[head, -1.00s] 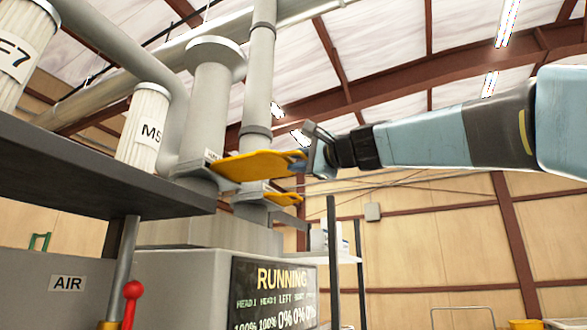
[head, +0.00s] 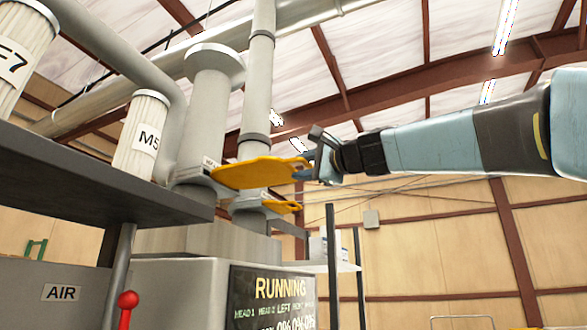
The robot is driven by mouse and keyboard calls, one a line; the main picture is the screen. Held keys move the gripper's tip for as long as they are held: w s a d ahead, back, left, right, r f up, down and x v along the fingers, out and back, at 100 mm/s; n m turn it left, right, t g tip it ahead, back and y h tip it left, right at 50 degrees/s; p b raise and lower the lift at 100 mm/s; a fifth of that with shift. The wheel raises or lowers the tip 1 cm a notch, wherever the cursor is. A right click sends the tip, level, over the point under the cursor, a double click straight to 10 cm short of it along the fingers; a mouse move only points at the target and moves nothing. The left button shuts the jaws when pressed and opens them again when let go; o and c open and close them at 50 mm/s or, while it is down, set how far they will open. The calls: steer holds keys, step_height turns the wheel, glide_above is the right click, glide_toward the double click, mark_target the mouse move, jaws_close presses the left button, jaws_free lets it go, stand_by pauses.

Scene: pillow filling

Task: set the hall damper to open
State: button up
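Two yellow damper plates stick out to the right from two vertical grey ducts. The larger upper plate (head: 258,173) is on the nearer duct, beside a small white label (head: 210,163) too small to read. The smaller lower plate (head: 284,207) is on the duct behind. My gripper (head: 314,163) is at the right end of the upper plate, its fingers touching or very close to it. The fingers are small and partly overlapped, so I cannot tell whether they are closed on the plate.
A dark shelf (head: 90,170) with labelled white canisters (head: 141,135) is at left. Below are an AIR label (head: 61,293), a red-knobbed lever (head: 127,300) and a screen reading RUNNING (head: 272,295). A rack (head: 335,265) stands behind. Space at right is free.

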steer(key=shift+s, duration=0.1)
steer(key=v, duration=1.3)
steer(key=shift+s+d, duration=0.15)
steer(key=shift+d, duration=0.2)
steer(key=shift+f, duration=0.15)
steer(key=d+f+n+g+h, duration=0.2)
steer(key=d+f+h, duration=0.15)
steer(key=f, duration=1.05)
steer(key=d+f+n+g+h, duration=0.15)
steer(key=f+h, duration=0.25)
steer(key=f, duration=1)
steer(key=s+d+f+n+g+h, duration=0.1)
steer(key=s+d+f+n+h, duration=0.1)
steer(key=f, duration=0.6)
steer(key=s+d+f+n+g+h, duration=0.2)
steer(key=s+d+f, duration=0.3)
steer(key=f, duration=0.4)
steer(key=s+d+f+n+g+h, duration=0.1)
steer(key=s+d+f+n+h, duration=0.1)
steer(key=f, duration=0.7)
steer(key=shift+s+d+g+h, duration=0.35)
steer(key=shift+s+d+h, duration=0.4)
steer(key=shift+d, duration=0.5)
